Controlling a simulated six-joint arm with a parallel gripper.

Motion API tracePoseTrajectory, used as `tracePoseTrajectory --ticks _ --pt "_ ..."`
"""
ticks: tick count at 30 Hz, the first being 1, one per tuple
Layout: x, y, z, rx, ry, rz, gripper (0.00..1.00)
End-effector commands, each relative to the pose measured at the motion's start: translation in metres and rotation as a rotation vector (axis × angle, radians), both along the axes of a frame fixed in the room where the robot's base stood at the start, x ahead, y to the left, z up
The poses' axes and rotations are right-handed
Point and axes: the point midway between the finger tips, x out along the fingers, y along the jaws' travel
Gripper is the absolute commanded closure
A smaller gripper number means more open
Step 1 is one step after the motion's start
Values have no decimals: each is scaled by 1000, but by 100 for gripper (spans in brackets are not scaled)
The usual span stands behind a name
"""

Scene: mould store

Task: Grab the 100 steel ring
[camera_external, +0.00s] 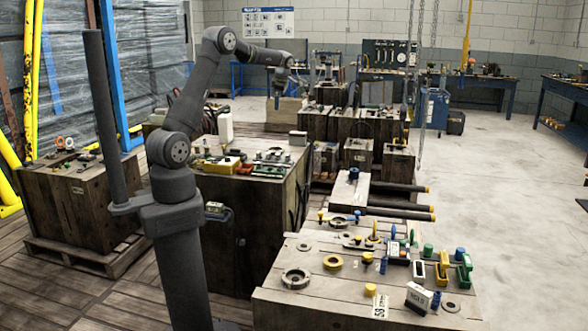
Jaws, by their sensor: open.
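My gripper (277,101) is small and far off, pointing down beyond the middle crate, above a pale wooden box; it is open, with nothing seen between the fingers. Several rings lie on the wooden crate top (275,305) at the front. A large grey steel ring (296,278) lies flat near its left side. A small flat grey ring (304,247) is behind it, and a grey washer-like ring (450,307) is at the front right. I cannot read a 100 on any ring. My gripper is far from all of them.
A middle crate (235,205) carries tools and a white bottle (225,126). A chain hangs at centre right. The floor at right is clear.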

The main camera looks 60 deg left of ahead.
Motion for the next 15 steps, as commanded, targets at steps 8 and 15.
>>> tracePoseTrajectory --ticks 8,15 --pt "0 1 -1 -3 6 -15 0" --pt "-4 15 -19 -32 86 -273 0"
